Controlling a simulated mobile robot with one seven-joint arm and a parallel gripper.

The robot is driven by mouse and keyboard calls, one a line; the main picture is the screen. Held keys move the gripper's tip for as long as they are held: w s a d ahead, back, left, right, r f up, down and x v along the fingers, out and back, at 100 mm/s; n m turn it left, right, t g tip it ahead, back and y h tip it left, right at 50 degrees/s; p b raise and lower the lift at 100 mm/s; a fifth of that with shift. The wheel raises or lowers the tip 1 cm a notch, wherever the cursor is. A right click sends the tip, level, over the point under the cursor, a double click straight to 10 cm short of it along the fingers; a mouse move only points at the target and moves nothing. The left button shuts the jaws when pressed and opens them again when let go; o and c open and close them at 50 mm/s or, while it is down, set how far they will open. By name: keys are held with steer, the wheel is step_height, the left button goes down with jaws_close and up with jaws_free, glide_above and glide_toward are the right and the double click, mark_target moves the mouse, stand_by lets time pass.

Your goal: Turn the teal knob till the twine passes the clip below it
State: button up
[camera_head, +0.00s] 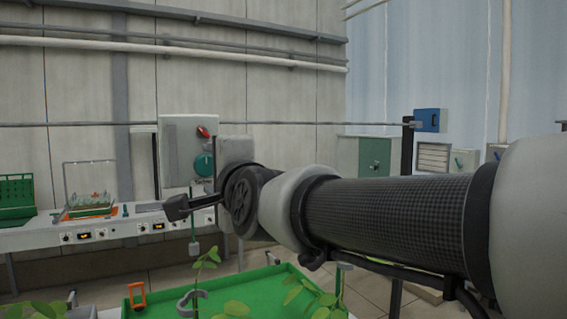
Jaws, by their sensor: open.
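The teal knob (204,164) sits on the front of a grey box (178,150), below a red switch (203,132). A thin line, likely the twine (192,222), hangs below the box and ends at a small green piece (194,249). A grey C-shaped clip (187,303) shows lower down, at the green tray; whether the twine lines up with it I cannot tell. My gripper (176,208) is open, below and left of the knob and apart from it. My wrist is just right of the knob; no twine shows between the gripper's fingers.
A green tray (235,287) with leafy plants and an orange frame (137,296) is in front below. A bench (75,238) with small dials, a seedling tray (90,210) and a green crate (17,193) stands at left. A green-grey box (376,166) is behind my arm.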

mark_target(206, 167)
steer(key=shift+x, duration=1.95)
steer(key=c, duration=1.1)
steer(key=shift+o, duration=0.2)
